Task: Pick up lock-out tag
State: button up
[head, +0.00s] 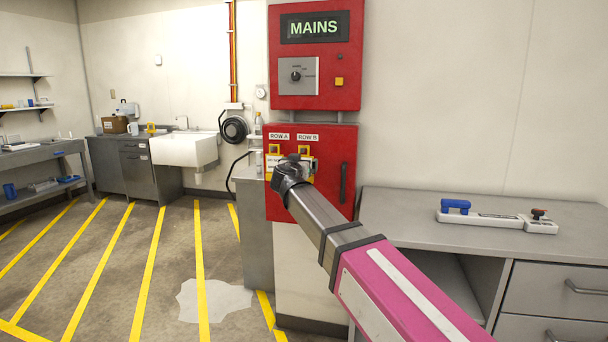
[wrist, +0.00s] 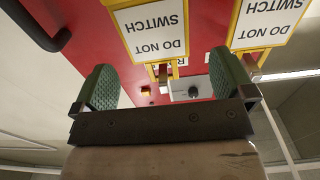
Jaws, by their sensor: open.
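Two lock-out tags hang side by side on the red lower cabinet, white plates with yellow frames reading "DO NOT SWITCH". In the head view the left tag (head: 272,164) hangs under the ROW A label; the one under ROW B is mostly hidden behind my gripper (head: 302,162). The wrist view is upside down: one tag (wrist: 155,27) shows near top centre, the other (wrist: 268,20) at top right. My gripper (wrist: 163,82) is open, its green pads wide apart. The centre tag's yellow hanger shows between the pads; I cannot tell whether they touch anything.
The red MAINS panel (head: 315,60) is above, and a dark handle (head: 344,182) is right of the tags. A grey counter (head: 400,205) at right carries a blue-handled device (head: 490,217). A sink (head: 184,148) stands at back left. The yellow-striped floor has a pale patch (head: 213,300).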

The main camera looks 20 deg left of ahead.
jog(key=w, duration=0.5)
jog(key=shift+a, duration=0.2)
jog(key=shift+s, duration=0.1)
jog(key=c, duration=0.9)
jog(key=shift+d+r, duration=0.15)
